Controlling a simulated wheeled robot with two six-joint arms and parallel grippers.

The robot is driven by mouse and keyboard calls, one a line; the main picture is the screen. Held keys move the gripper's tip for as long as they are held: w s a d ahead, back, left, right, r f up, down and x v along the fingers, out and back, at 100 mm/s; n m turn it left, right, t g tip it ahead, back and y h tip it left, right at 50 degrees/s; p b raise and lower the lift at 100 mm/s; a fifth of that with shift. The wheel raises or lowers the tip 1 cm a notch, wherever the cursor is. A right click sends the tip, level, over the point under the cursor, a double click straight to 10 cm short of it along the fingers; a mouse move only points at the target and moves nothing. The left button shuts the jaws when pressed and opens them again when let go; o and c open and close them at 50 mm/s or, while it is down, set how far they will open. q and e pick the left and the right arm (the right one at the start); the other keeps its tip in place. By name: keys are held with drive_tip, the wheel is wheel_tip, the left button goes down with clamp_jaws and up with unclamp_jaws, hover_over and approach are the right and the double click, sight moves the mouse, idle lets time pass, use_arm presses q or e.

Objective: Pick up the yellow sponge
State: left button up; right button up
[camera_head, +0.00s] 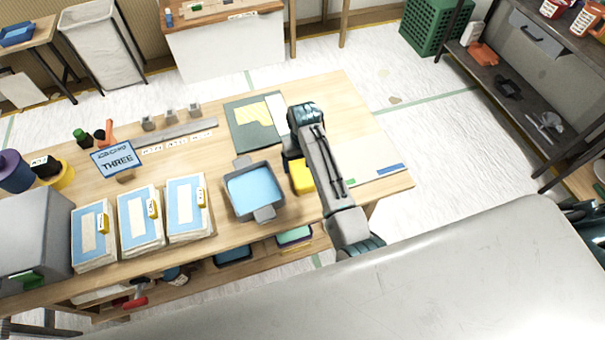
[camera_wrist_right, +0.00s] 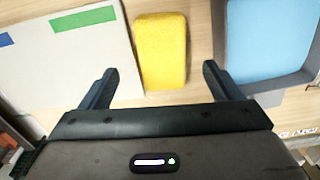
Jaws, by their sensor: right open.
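The yellow sponge (camera_head: 302,178) lies on the wooden table, just right of the grey tray with blue liquid. My right arm reaches over the table and partly covers the sponge in the head view. In the right wrist view the sponge (camera_wrist_right: 161,50) stands out between and beyond the two fingers. My right gripper (camera_wrist_right: 158,85) is open and empty, with a finger to either side of the sponge's near end. In the head view its fingers are hidden or too small to make out. My left gripper is not in view.
The grey tray (camera_head: 229,199) stands close left of the sponge, and a pale board (camera_head: 376,173) with blue and green marks lies close on its other side. Several blue-and-white packs (camera_head: 189,206) and a sign (camera_head: 115,158) stand further left on the table (camera_head: 330,92).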

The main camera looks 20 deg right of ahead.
sight(303, 175)
drive_tip(key=shift+f, duration=0.75)
wheel_tip(303, 175, down, 4)
drive_tip(key=shift+s+a+f+p, duration=0.15)
drive_tip(key=shift+f+p, duration=0.1)
drive_tip(key=shift+p, duration=1)
drive_tip(key=shift+f, duration=0.4)
drive_tip(key=c, duration=1.1)
